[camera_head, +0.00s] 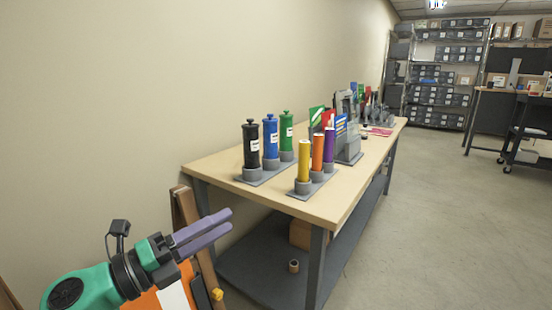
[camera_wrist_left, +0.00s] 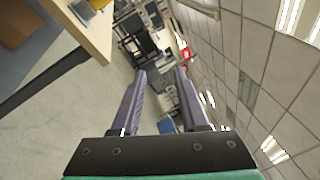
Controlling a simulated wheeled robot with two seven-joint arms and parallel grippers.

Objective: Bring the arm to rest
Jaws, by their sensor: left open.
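My left arm comes in from the lower left in the head view, with green and black links. Its gripper (camera_head: 222,230) has two purple-grey fingers that point right, near the table's front left corner and apart from it. In the left wrist view the gripper (camera_wrist_left: 160,85) shows its two fingers spread with nothing between them, and the view is tilted. My right gripper is not in view.
A wooden-topped table (camera_head: 345,190) holds black (camera_head: 250,145), blue (camera_head: 270,138), green, yellow (camera_head: 304,160), orange and purple cylinders in grey stands. A brown board leans below my left gripper. Shelving (camera_head: 440,75) stands at the back. Open floor (camera_head: 440,220) lies right of the table.

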